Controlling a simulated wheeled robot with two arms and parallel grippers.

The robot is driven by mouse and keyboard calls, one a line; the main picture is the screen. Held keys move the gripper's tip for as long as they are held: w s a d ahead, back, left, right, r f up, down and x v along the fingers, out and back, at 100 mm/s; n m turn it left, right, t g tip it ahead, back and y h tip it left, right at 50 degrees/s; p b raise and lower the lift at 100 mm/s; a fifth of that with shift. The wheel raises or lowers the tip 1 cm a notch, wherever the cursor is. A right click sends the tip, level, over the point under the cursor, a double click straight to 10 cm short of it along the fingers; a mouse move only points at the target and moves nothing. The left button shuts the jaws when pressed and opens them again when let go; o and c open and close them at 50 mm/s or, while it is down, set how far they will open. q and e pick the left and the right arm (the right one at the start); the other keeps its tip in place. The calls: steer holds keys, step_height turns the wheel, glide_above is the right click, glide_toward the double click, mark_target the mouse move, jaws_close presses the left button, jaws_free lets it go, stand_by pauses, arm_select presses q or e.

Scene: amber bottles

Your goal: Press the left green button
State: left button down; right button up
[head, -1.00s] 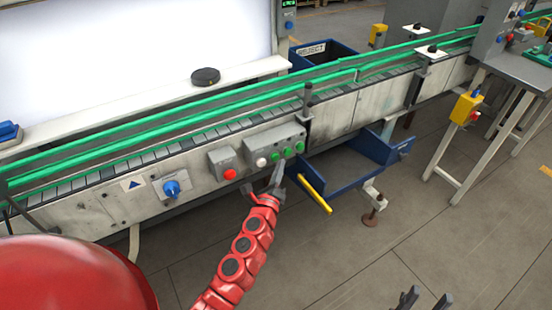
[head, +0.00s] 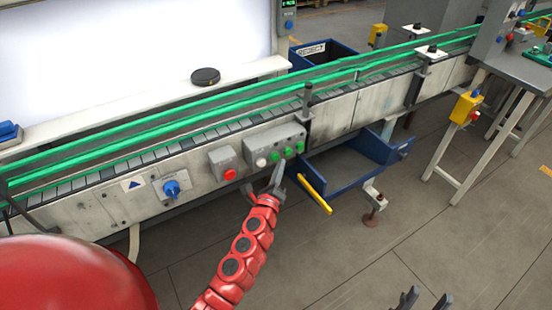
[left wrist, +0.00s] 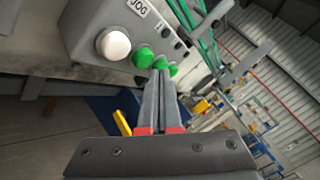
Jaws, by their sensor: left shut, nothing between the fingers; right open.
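A grey control box (head: 262,144) on the conveyor's front carries a white button (head: 261,162) and a row of three green buttons to its right. The left green button (head: 275,157) is nearest the white one; it also shows in the left wrist view (left wrist: 143,57). My left gripper (head: 280,164) is shut and empty, its tips just below the left and middle green buttons. In the left wrist view its tips (left wrist: 161,72) lie close to the left green button's lower right; I cannot tell whether they touch it. My right gripper (head: 425,298) is open at the bottom edge.
A red button box (head: 221,161) and a blue knob (head: 171,188) sit left of the control box. A blue bin (head: 345,175) with a yellow handle (head: 314,194) is below right. Green conveyor rails (head: 230,103) run behind. The floor at lower right is clear.

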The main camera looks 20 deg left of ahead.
arm_select(q)
steer(key=shift+a, duration=0.1)
stand_by(0.3)
steer(key=shift+w+a, duration=0.25)
